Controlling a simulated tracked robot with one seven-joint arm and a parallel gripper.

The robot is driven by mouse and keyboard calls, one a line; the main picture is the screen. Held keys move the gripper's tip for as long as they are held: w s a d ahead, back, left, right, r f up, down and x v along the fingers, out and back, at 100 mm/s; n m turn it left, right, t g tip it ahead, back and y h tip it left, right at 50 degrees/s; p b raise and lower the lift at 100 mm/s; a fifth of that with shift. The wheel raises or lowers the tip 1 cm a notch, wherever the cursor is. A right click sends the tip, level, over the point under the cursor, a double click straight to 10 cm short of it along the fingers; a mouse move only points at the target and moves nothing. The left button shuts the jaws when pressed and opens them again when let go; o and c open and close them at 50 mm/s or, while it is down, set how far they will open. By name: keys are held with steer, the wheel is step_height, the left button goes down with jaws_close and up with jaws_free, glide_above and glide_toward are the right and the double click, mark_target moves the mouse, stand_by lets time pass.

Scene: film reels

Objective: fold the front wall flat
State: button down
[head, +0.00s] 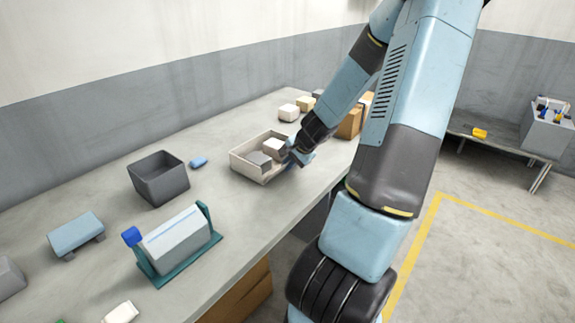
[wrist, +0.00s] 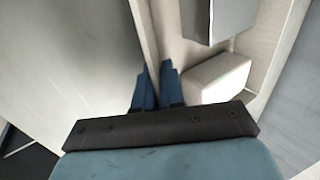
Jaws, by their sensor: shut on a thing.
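A cream open box (head: 246,169) stands on the long grey table. It holds a grey block (head: 259,159) and a pale block (head: 274,147); both also show in the wrist view. My gripper (head: 297,158) is at the box's right-hand side, partly hiding it. In the wrist view, my gripper (wrist: 153,66) has its two blue fingers on either side of a thin cream wall (wrist: 144,30) of the box, shut on it. The wall looks upright, seen nearly edge-on. The grey tabletop lies on its left and the blocks on its right.
A dark grey bin (head: 158,183) and a small blue piece (head: 198,162) lie left of the box. A teal stand (head: 178,268) is nearer the table's front edge. Small blocks (head: 289,112) and brown boxes (head: 349,124) stand behind. The tabletop between box and bin is mostly clear.

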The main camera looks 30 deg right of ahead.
steer(key=shift+s+d+f+t+y, duration=0.1)
steer(key=shift+s+f+t+y, duration=0.15)
steer(key=shift+t, duration=0.45)
steer(key=shift+s+d+f+t+y, duration=0.1)
steer(key=shift+s+t+y, duration=0.15)
steer(key=shift+t, duration=0.45)
stand_by(0.4)
steer(key=c, duration=1.3)
jaws_free()
steer(key=shift+v, duration=6.8)
steer(key=shift+r, duration=0.1)
steer(key=shift+w+a, duration=0.1)
steer(key=shift+a, duration=0.05)
